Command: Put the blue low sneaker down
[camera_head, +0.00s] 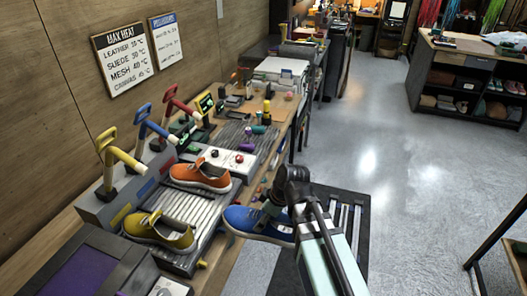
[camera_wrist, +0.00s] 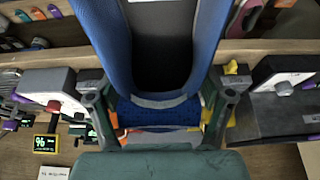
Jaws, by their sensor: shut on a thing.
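The blue low sneaker (camera_head: 255,224) has a white sole and hangs in the air at the bench's right side, toe to the left in the head view. My gripper (camera_head: 272,208) is shut on its heel end. In the wrist view the blue sneaker (camera_wrist: 150,112) fills the upper middle, with my gripper's (camera_wrist: 158,118) fingers on both sides of it. An orange sneaker (camera_head: 201,178) and a yellow sneaker (camera_head: 160,232) rest on the ribbed grey rack (camera_head: 200,212) on the bench.
Yellow, blue and red handled tools (camera_head: 152,128) stand behind the rack. A dark box (camera_head: 88,270) stands at the near left. Open floor (camera_head: 400,150) lies to the right.

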